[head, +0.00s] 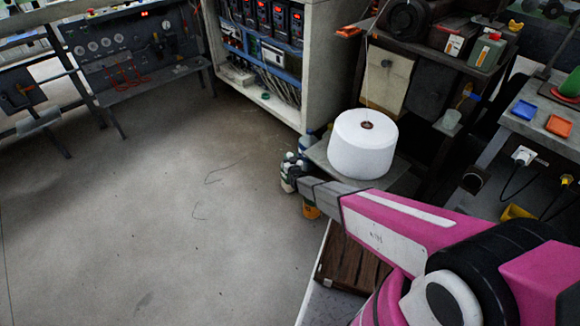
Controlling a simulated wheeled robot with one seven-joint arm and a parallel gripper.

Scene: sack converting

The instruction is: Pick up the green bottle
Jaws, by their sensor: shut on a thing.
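My pink and white arm reaches in from the lower right of the head view. Its dark end, my gripper (308,187), is beside a small cluster of bottles (289,165) with pale caps, left of the big white spool. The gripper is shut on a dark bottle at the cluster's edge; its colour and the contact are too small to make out. A yellow-orange container (311,210) shows just below the gripper. A green bottle-like container (487,51) with a reddish cap stands on the dark shelf at upper right, away from the gripper.
A white spool (362,146) rests on a grey stand close behind my arm. An open electrical cabinet (275,60) stands behind. A bench at right holds blue (525,110) and orange (559,125) trays. The floor at left is mostly clear, with thin loose strands.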

